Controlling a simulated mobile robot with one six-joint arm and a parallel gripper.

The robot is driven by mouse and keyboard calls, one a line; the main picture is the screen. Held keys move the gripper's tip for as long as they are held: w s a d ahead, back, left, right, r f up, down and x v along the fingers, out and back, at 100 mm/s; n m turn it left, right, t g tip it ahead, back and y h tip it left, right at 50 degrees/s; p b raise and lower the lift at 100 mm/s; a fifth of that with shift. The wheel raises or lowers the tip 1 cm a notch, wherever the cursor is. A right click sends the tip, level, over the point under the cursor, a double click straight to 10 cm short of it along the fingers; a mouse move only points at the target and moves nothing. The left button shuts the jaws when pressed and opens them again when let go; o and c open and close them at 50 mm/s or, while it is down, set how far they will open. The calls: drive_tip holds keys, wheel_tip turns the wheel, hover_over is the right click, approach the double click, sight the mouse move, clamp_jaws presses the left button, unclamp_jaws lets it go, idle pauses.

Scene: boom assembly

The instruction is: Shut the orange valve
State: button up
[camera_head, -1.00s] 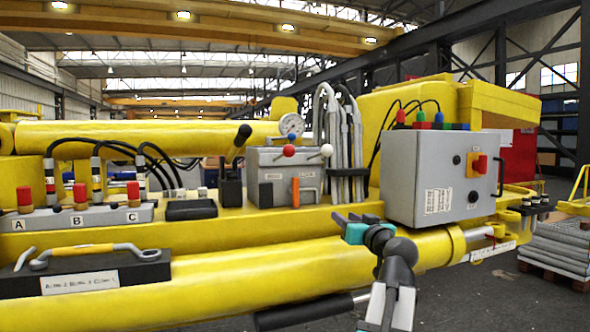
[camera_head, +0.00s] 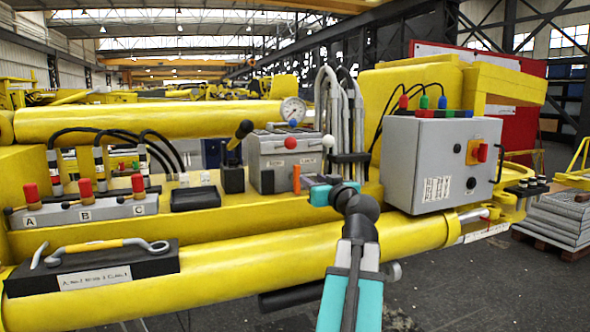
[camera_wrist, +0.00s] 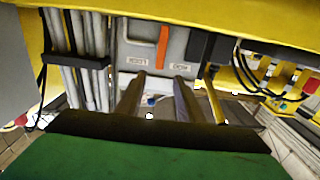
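The orange valve (camera_head: 296,178) is a narrow handle standing upright on the front of a grey box (camera_head: 268,160), below its red and white knobs. In the wrist view the orange valve (camera_wrist: 162,47) shows slightly tilted, with a small white label on each side. My gripper (camera_wrist: 159,77) is open and empty. Its two dark fingers point toward the valve, one to each side of its line, and appear short of it. In the head view, the teal end of my arm is just right of and below the valve; the fingertips are not clear there.
Grey hoses (camera_head: 338,115) rise right beside the box, and a black lever (camera_head: 238,140) stands to its left. A grey control cabinet (camera_head: 440,165) is on the right. The large yellow cylinder (camera_head: 230,265) runs below. A black block with a tool (camera_head: 95,270) is at front left.

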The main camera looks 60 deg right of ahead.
sight(298, 170)
drive_tip(key=shift+w+d, duration=0.1)
drive_tip(key=p+x, duration=0.3)
drive_tip(key=x, duration=0.8)
drive_tip(key=shift+w+d+r+p, duration=0.1)
drive_tip(key=shift+w+d+p, duration=0.15)
drive_tip(key=shift+p, duration=0.15)
drive_tip(key=shift+p+x, duration=0.3)
drive_tip(key=shift+x, duration=0.65)
drive_tip(key=shift+a, duration=0.1)
drive_tip(key=shift+f, duration=0.2)
clamp_jaws()
drive_tip(key=shift+r, duration=0.1)
